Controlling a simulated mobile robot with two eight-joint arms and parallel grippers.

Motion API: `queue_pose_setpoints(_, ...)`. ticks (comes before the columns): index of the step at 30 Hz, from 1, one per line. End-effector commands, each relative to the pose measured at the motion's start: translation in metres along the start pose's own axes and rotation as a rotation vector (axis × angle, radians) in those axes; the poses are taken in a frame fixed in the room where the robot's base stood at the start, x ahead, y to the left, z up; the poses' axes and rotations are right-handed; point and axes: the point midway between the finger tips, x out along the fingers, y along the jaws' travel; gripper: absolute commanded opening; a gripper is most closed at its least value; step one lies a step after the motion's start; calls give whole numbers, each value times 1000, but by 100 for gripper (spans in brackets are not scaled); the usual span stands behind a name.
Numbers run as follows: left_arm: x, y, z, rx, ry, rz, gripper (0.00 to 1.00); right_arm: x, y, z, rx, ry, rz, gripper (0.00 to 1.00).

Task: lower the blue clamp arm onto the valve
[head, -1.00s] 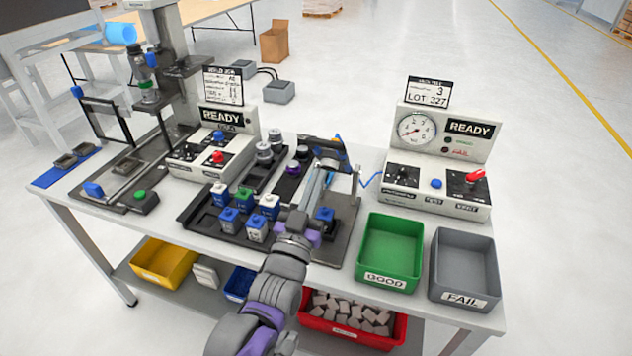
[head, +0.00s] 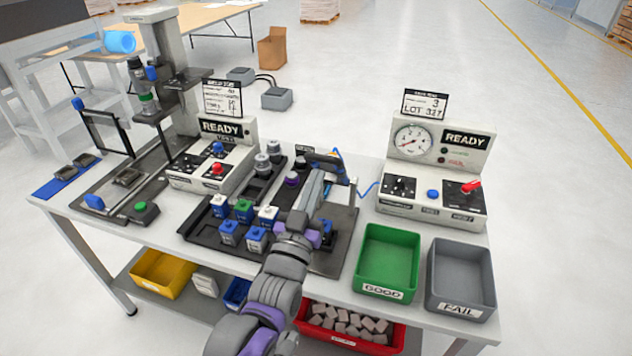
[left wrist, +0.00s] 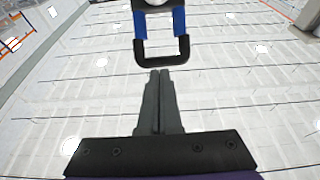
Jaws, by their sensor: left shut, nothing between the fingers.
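The blue clamp arm shows in the left wrist view as two blue side bars (left wrist: 179,22) joined by a black U-shaped handle (left wrist: 160,60). In the head view its blue part (head: 339,156) stands raised at the back of the dark fixture plate (head: 345,222). A blue-topped block (head: 327,228), seemingly the valve, sits on the plate, partly hidden by my left wrist. My left gripper (head: 322,174) is shut and empty. In the left wrist view its fingertips (left wrist: 160,73) are just below the handle; I cannot tell whether they touch. My right gripper is not in view.
A black tray (head: 200,238) with several blue- and white-topped blocks lies left of the fixture. The READY tester (head: 435,180) stands at the right, behind the green GOOD bin (head: 388,258) and grey FAIL bin (head: 460,275). A press station (head: 165,90) stands at the left.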

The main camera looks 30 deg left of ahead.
Motion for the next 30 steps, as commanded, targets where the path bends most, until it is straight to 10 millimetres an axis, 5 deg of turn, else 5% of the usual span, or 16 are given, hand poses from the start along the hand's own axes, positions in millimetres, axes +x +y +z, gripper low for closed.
queue_pose_setpoints(9,-50,0,-18,0,0,1,0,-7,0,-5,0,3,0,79)
queue_pose_setpoints(19,-69,0,-27,0,-8,1,0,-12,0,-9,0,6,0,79)
queue_pose_setpoints(23,-36,3,-31,3,-108,10,0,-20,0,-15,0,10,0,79)
queue_pose_setpoints(30,73,7,-57,9,-595,32,0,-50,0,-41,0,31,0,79)
